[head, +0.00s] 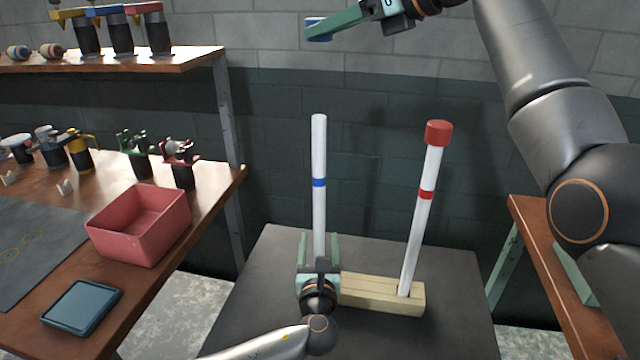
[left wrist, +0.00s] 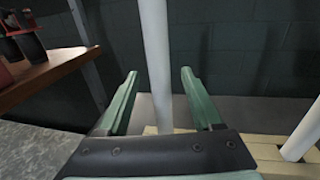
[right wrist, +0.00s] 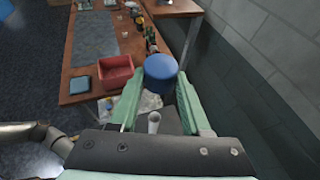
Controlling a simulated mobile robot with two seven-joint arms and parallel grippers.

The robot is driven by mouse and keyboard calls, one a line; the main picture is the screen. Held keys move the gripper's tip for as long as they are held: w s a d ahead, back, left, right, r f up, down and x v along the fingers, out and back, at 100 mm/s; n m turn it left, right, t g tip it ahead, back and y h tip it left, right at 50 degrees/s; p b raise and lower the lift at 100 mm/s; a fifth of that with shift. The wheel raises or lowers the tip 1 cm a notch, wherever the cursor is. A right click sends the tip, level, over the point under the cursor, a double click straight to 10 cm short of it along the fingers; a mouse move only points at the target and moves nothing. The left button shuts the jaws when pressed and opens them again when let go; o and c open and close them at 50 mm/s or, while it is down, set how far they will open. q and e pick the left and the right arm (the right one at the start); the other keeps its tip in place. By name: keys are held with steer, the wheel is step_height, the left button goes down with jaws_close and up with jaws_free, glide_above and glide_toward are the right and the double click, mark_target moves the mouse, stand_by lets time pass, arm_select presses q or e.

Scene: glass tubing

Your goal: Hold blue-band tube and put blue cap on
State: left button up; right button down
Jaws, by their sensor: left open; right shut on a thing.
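The blue-band tube (head: 319,150) is white with a blue ring and an uncapped top. It stands upright toward the left end of the wooden block (head: 382,295). My left gripper (head: 318,248) is open around its lower part, and in the left wrist view the tube (left wrist: 155,60) rises between the two fingers with gaps on both sides. My right gripper (head: 328,27) is shut on the blue cap (head: 314,30), held well above the tube's top. In the right wrist view the cap (right wrist: 161,68) is at the fingertips and the tube's top (right wrist: 154,119) shows below.
A red-band tube (head: 417,220) with a red cap (head: 439,133) leans in the same block's right end. The block is on a dark table (head: 270,290). A red bin (head: 140,225) and blue tray (head: 82,304) are on the left bench. Shelves hold several tools.

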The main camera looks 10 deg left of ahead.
mark_target(320, 229)
arm_select(q)
steer(key=shift+w+a, duration=0.25)
steer(key=shift+w, duration=0.9)
steer(key=shift+w+a, duration=0.2)
steer(key=shift+w, duration=0.95)
steer(key=shift+c, duration=0.2)
jaws_close()
